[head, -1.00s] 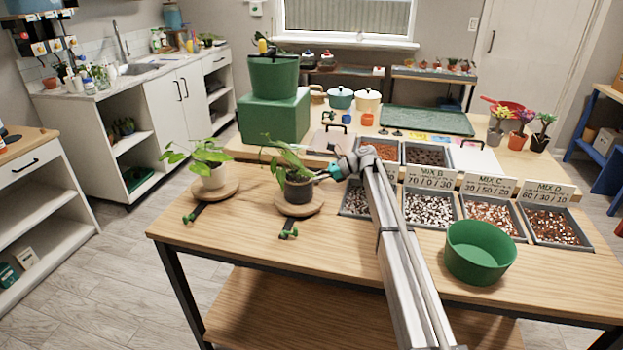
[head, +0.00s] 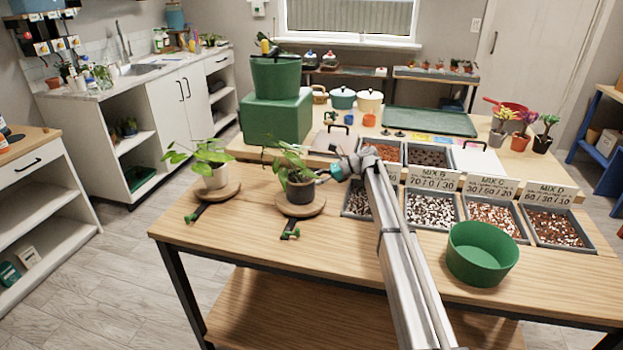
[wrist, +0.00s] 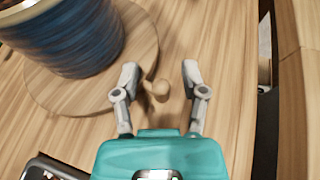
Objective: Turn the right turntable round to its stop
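The right turntable (head: 318,208) is a round wooden disc on the bench, bearing a dark pot (head: 300,191) with a leafy plant (head: 290,158). In the wrist view, the turntable disc (wrist: 60,100) carries the pot (wrist: 65,38), which looks dark blue. A small wooden peg (wrist: 160,90) stands by the disc's edge. My gripper (wrist: 158,75) is open, with one finger on each side of the peg; contact cannot be told. In the head view, my gripper (head: 323,178) is at the right side of the pot, partly hidden by my arm.
A green-ended dark strip (head: 291,233) lies in front of the right turntable. Mix trays (head: 431,210) and a green bowl (head: 482,253) stand to the right. The front left bench is clear.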

